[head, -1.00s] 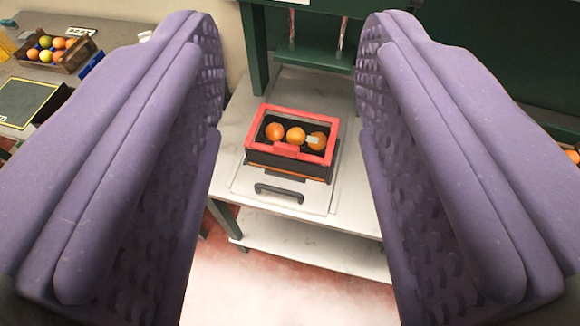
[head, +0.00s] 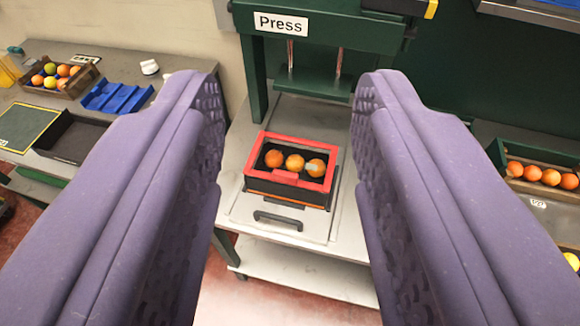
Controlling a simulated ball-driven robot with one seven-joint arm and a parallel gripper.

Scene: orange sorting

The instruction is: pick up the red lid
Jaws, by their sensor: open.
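The red lid (head: 290,179) is a red rectangular frame on top of a black box (head: 286,194) on the press table. Three oranges (head: 294,162) show through its opening. A small pale patch lies against the right orange. My gripper (head: 290,125) is open, with a purple padded finger on each side of the picture. The box and lid appear between the fingers but farther ahead, and neither finger touches them. The gap between the fingers looks empty.
A green press (head: 315,80) labelled "Press" stands behind the box. A tray with a black handle (head: 278,221) lies under it. At left are a fruit crate (head: 54,90), a blue tray (head: 116,97) and a black tray (head: 72,138). Another orange crate (head: 541,185) stands at right.

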